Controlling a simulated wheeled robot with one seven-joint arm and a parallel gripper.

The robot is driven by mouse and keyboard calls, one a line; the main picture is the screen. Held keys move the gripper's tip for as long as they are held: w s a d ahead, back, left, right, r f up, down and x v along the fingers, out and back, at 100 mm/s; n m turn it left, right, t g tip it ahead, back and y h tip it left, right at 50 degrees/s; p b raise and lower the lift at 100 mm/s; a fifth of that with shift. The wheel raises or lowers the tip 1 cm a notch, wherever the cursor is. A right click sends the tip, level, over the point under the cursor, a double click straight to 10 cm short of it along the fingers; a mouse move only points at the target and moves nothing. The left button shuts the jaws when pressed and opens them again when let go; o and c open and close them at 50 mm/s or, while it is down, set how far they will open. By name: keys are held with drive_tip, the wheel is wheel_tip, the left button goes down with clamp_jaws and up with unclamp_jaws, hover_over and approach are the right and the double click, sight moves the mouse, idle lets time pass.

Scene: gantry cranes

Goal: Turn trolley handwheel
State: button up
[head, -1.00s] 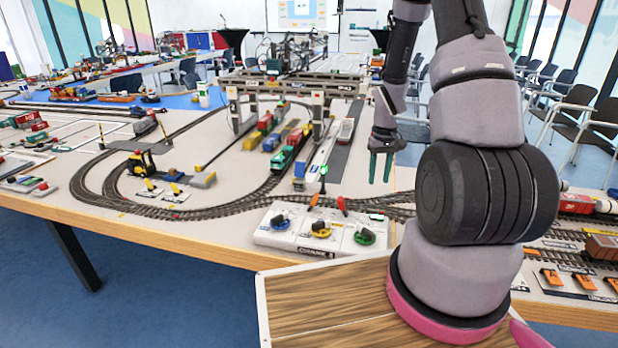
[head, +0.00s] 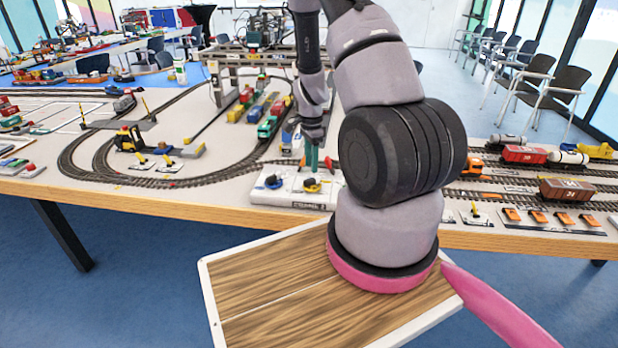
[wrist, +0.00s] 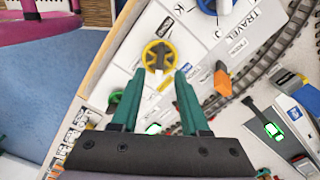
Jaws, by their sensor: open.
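A white control panel (head: 285,197) at the table's near edge carries coloured handwheels. The yellow handwheel (head: 311,186) has a dark knob, and it also shows in the wrist view (wrist: 158,56). A "TRAVEL" label is readable near the blue wheel; I cannot read the yellow wheel's label. My gripper (wrist: 158,78) is open and empty, pointing down, its green fingertips just short of the yellow wheel in the picture. No contact is visible.
A red lever (head: 331,163) and an orange lever (wrist: 222,78) stand by the panel. Model track (head: 210,180) and the gantry crane (head: 262,58) lie behind. Train cars (head: 525,155) stand to the right. The wooden table edge (head: 150,203) runs along the front.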

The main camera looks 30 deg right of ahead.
sight(312, 178)
wheel_tip(312, 178, down, 6)
drive_tip(key=shift+d+r, duration=0.1)
clamp_jaws()
